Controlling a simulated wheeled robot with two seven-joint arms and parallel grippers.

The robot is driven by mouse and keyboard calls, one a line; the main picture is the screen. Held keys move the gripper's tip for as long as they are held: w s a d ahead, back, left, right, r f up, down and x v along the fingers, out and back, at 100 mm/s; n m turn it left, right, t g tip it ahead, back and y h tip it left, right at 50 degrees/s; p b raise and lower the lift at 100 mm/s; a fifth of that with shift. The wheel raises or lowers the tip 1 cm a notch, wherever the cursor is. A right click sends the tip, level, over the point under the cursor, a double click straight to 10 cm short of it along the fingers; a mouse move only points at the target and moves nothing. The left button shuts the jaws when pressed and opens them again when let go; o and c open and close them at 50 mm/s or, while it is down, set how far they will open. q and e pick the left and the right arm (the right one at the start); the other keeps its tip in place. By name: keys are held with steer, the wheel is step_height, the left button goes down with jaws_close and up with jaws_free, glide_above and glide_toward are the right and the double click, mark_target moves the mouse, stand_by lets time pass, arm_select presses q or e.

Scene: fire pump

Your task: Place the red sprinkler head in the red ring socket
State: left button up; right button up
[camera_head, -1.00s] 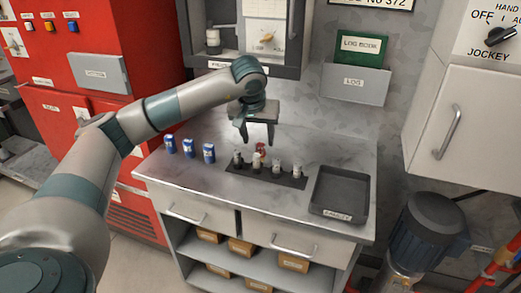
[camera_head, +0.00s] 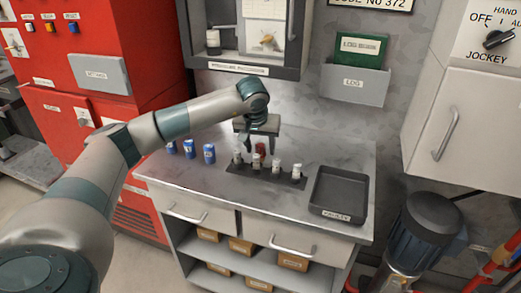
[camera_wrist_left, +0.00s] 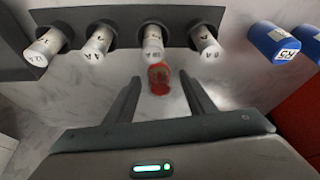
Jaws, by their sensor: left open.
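The small red sprinkler head (camera_head: 260,149) stands on the grey counter just behind the dark rack. In the left wrist view the red sprinkler head (camera_wrist_left: 159,79) lies between the two fingers, near their tips, with a gap on each side. My left gripper (camera_head: 256,146) is open and points down over it; its open fingers also show in the left wrist view (camera_wrist_left: 161,92). I cannot make out a red ring socket in either view. My right gripper is not in view.
Several white labelled cylinders (camera_head: 276,166) stand in the dark rack (camera_head: 240,172), close to the red head. Several blue cans (camera_head: 209,153) stand to the left. A dark tray (camera_head: 338,215) lies at the right. A wall cabinet (camera_head: 240,68) hangs above the back edge.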

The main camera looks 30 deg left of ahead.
mark_target(261, 143)
arm_select(q)
steer(key=shift+w+f, duration=0.1)
steer(key=shift+f, duration=0.25)
jaws_close()
steer(key=shift+r, duration=0.15)
